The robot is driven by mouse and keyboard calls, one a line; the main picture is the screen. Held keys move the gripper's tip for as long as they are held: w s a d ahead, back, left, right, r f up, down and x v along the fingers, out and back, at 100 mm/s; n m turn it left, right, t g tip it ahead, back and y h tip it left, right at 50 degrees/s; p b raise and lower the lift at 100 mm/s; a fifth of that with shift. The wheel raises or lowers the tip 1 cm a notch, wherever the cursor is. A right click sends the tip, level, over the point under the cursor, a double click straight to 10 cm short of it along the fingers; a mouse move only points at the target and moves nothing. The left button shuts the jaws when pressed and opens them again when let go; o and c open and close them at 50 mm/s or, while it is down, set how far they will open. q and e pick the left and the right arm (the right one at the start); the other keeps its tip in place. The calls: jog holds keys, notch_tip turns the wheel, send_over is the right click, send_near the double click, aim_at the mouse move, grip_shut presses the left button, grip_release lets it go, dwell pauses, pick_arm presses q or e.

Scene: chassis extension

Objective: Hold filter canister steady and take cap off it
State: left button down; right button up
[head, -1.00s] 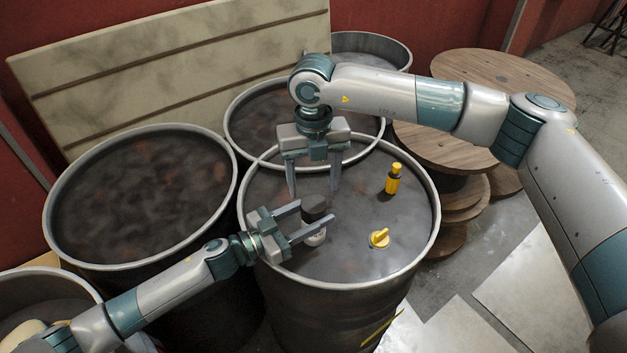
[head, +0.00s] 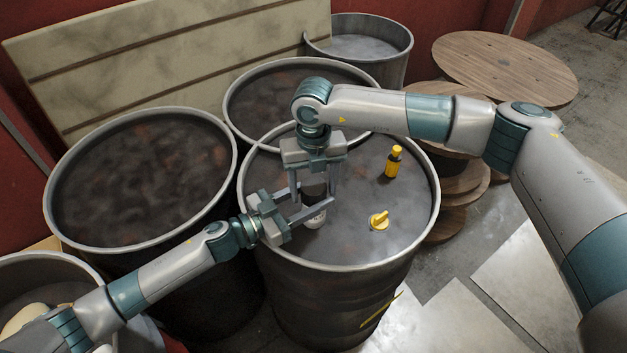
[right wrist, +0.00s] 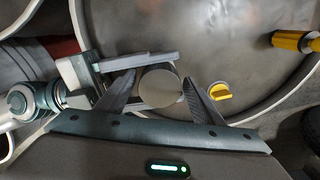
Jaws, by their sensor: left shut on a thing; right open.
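The filter canister (head: 314,219), with a white body, stands upright on the front drum's lid. Its dark cap (head: 313,189) is on top. My left gripper (head: 312,203) reaches in from the left and is shut on the canister below the cap. My right gripper (head: 314,196) points down from above, open, with one finger on each side of the cap. In the right wrist view the cap (right wrist: 159,88) is a round grey disc between the open fingers (right wrist: 158,82). The fingers hide part of the canister in both views.
On the same drum lid (head: 350,240), a yellow-and-black bottle (head: 394,161) stands at the back right and a yellow knob-like piece (head: 379,220) lies to the right of the canister. Other drums (head: 140,180) stand left and behind. Wooden spools (head: 505,68) stand at the right.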

jog(key=c, duration=1.1)
jog(key=n, duration=0.6)
jog(key=shift+n, duration=0.3)
jog(key=o, duration=1.2)
jog(key=shift+r, duration=2.25)
jog(key=shift+r, duration=0.1)
jog(key=shift+c, duration=0.5)
